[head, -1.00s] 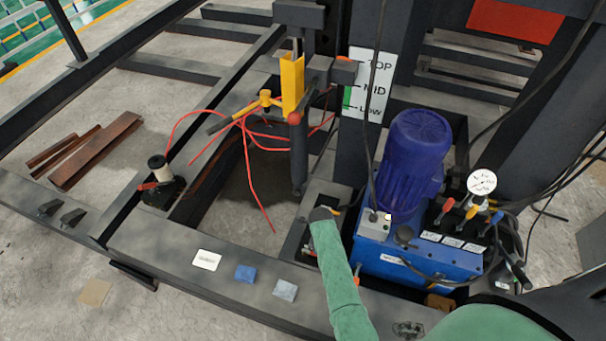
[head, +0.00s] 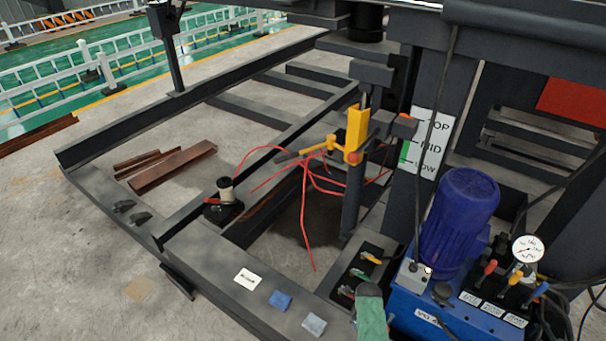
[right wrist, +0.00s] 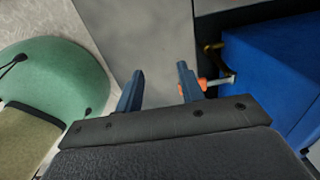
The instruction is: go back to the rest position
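My right gripper (right wrist: 158,78) shows in the right wrist view. Its two blue fingers stand apart with nothing between them, above a grey surface. A blue housing (right wrist: 275,70) lies just right of the fingers, with a small orange-tipped fitting (right wrist: 212,84) close to the right finger. My left gripper is in neither view.
A blue motor (head: 458,222), a pressure gauge (head: 527,249) and colored levers (head: 513,279) stand at right. A yellow-headed tool (head: 356,135) with red cords is at the centre. Rusty bars (head: 172,166) lie on the floor. Open concrete floor (head: 60,255) is at left.

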